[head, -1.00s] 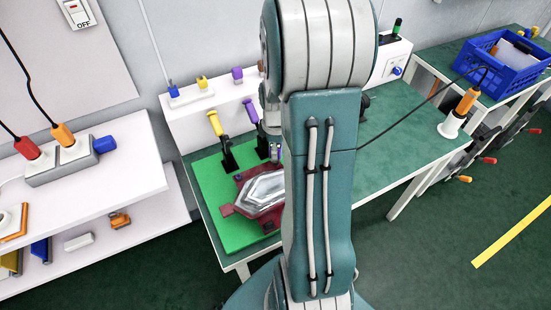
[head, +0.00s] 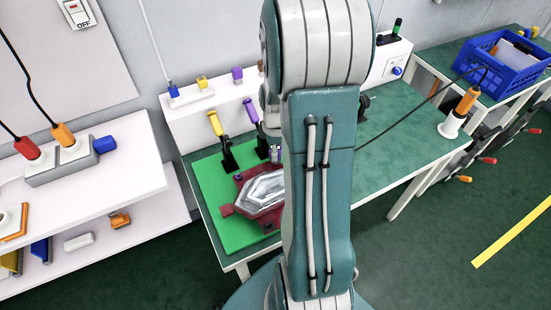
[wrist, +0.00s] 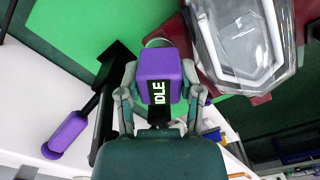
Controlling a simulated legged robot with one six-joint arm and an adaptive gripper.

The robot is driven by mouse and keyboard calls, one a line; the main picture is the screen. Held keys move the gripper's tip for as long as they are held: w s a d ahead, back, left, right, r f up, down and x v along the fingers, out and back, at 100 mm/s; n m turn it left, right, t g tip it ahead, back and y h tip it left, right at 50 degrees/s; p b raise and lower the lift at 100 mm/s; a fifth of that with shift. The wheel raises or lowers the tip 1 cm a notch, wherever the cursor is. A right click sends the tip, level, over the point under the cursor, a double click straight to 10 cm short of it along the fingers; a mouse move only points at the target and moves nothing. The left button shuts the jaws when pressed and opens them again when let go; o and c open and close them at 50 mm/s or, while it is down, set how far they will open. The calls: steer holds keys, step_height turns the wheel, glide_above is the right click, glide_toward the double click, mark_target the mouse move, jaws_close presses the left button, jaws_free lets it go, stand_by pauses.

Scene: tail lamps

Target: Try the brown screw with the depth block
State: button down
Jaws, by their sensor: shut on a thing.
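In the wrist view my gripper (wrist: 159,78) is shut on a purple block (wrist: 157,64) with a black label reading IDLE. A lamp with a clear lens (wrist: 235,35) in a dark red mount (wrist: 262,99) lies just beyond, at upper right. I cannot make out a brown screw. A small brown piece (head: 261,67) shows on the white ledge beside my arm.
Small coloured pieces sit on the white ledge (head: 190,118). The green bench right of my arm (head: 420,130) is mostly clear.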

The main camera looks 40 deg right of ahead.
steer(key=shift+f, duration=0.5)
steer(key=shift+c, duration=0.9)
jaws_free()
step_height(320, 180, up, 12)
